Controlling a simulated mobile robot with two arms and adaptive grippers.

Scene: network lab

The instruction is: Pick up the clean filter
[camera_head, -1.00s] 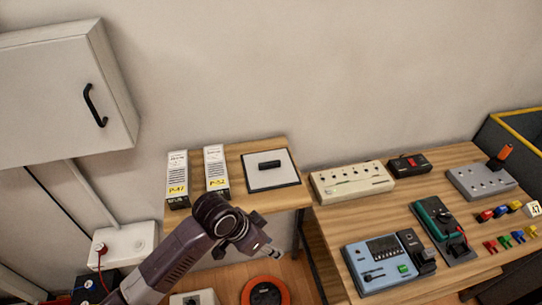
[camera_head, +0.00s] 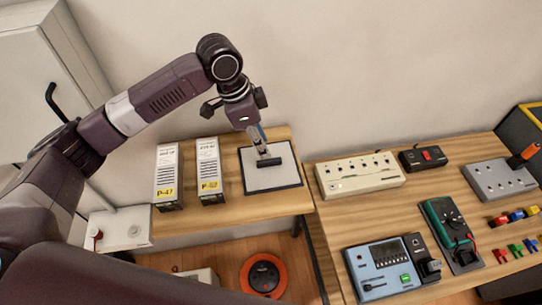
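The filter (camera_head: 285,178) appears to be the flat pale panel with a dark rim and a black bar handle (camera_head: 269,162). It lies flat on the left wooden table. My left gripper (camera_head: 262,150) reaches down from above, with its fingers at the handle. The fingers look close together and hide part of the handle's upper side. I cannot tell whether they are closed on it. My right gripper is not in view.
Two upright labelled boxes, P-41 (camera_head: 167,178) and P-52 (camera_head: 209,170), stand left of the panel. A beige socket strip (camera_head: 358,174) and a blue tester (camera_head: 385,268) are on the right table (camera_head: 408,205). A wall cabinet (camera_head: 35,75) is at left.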

